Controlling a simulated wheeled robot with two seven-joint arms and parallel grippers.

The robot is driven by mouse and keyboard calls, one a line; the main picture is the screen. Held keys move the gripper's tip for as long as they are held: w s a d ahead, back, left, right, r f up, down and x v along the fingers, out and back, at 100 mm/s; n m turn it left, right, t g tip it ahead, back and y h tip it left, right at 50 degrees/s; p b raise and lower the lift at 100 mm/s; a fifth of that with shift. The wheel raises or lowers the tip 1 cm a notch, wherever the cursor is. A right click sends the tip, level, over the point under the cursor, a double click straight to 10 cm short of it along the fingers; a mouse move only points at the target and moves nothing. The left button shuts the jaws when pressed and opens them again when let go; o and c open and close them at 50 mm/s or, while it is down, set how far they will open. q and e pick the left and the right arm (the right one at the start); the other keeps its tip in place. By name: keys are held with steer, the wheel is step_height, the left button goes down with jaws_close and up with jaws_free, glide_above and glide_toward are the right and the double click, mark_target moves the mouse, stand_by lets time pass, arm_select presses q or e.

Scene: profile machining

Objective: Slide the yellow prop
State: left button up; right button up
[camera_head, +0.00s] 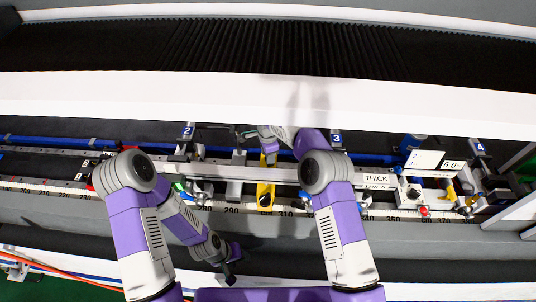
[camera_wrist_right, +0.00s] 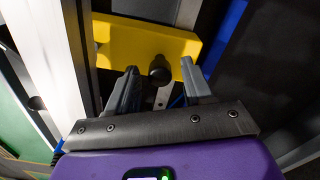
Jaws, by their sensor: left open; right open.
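The yellow prop (camera_head: 265,195) sits upright across the rail near the middle of the machine, by the scale's 290 to 310 marks. In the right wrist view the prop (camera_wrist_right: 150,40) is a yellow block with a dark round knob (camera_wrist_right: 159,75) facing me. My right gripper (camera_wrist_right: 160,82) is open there, with one finger on each side of the knob; I cannot tell if they touch it. In the head view my right gripper (camera_head: 270,157) is at the prop's far end, partly hidden by its wrist. My left gripper (camera_head: 231,279) is open, low in front of the machine, away from the prop.
A long silver profile (camera_head: 235,172) runs across the machine above the scale. Numbered stations 2 (camera_head: 188,131), 3 (camera_head: 336,138) and 4 (camera_head: 480,147) line the back. A white beam (camera_head: 180,100) crosses behind.

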steer(key=shift+c, duration=0.3)
jaws_close()
steer(key=a+b, duration=0.1)
steer(key=a, duration=0.1)
steer(key=shift+a+f, duration=0.1)
steer(key=shift+a, duration=0.3)
steer(key=shift+w+a, duration=0.15)
steer(key=shift+a, duration=0.3)
steer(key=shift+o, duration=0.3)
jaws_free()
steer(key=shift+d, duration=0.15)
step_height(320, 180, up, 8)
steer(key=shift+b, duration=0.3)
steer(key=shift+w+f, duration=0.1)
steer(key=shift+f, duration=0.05)
